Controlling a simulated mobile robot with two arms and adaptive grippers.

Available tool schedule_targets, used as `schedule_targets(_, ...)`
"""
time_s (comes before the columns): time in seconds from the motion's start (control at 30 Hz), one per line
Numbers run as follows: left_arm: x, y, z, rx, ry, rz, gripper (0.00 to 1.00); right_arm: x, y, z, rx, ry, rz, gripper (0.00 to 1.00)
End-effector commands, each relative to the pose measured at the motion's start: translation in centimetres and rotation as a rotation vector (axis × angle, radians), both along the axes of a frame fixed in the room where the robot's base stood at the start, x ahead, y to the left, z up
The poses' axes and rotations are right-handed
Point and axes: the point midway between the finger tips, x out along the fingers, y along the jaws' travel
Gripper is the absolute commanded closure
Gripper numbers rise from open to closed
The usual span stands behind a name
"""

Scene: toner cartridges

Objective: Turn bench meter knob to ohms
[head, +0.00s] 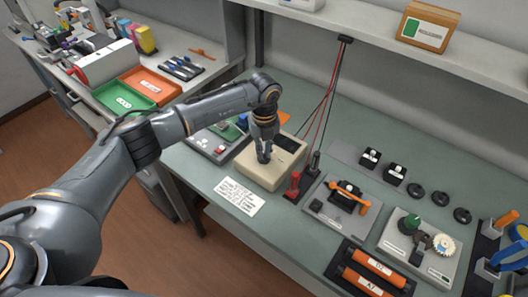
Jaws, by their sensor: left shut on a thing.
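The bench meter (277,172) is a beige box with a dark display on its top face, standing on the grey-green bench. My left gripper (264,158) points down onto the top of the meter and is shut on its knob. The knob is hidden by the fingers, so its pointer and the scale around it cannot be read. My right gripper is not in view.
Red and black probes (293,185) stand right of the meter, their leads running up to a hook under the shelf (380,38). A white card (238,197) lies in front. Orange rollers (373,268) and part fixtures fill the right side. A green tray (125,98) lies at left.

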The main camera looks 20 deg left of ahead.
Motion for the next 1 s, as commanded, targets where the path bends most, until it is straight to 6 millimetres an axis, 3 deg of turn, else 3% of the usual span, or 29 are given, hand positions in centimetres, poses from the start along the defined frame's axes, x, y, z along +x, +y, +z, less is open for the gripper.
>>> schedule_targets(1.0,0.1,0.0,-0.3,0.000,-0.003,-0.954,1.00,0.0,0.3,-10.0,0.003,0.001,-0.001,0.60)
